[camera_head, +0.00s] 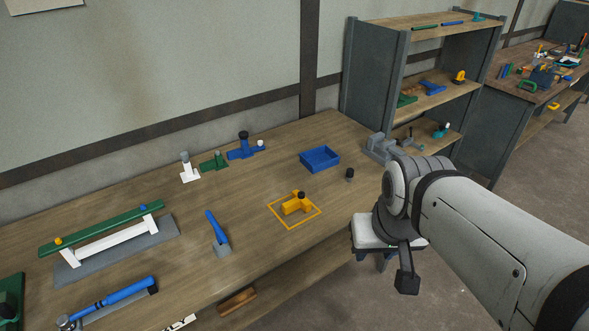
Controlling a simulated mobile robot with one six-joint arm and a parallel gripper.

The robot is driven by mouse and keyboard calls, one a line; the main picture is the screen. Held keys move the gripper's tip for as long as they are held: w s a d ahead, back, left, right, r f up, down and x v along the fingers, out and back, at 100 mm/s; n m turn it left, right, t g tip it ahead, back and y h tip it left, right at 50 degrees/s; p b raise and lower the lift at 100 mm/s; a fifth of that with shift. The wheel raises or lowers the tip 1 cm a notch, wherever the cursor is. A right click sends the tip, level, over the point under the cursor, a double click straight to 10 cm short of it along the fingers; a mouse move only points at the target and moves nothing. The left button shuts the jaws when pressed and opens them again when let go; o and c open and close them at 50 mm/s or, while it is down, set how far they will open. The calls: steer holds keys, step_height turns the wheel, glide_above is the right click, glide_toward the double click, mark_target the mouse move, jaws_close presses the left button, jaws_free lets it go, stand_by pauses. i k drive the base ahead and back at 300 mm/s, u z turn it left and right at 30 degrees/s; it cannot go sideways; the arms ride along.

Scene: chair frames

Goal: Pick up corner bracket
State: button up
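A yellow bracket-like part (295,206) with short arms and a dark knob lies inside a yellow square outline on the bench, near its front edge. Similar upright parts stand at the back: a white one (189,172), a green one (215,162) and a blue one (245,151). I cannot tell for sure which is the corner bracket. My arm comes in from the lower right, and its end, my gripper (407,283), hangs beyond the bench's front right edge, apart from all these parts. Its fingers are too unclear to tell if they are open.
The wooden bench (120,205) also holds a blue tray (320,158), a small dark peg (349,174), a blue-handled tool in a grey block (221,248), a green and white frame (105,228) and a blue hammer (115,297). A shelf unit (372,70) stands behind right.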

mark_target(289, 207)
steer(key=u, duration=0.05)
steer(key=i, duration=0.95)
steer(key=z, duration=0.05)
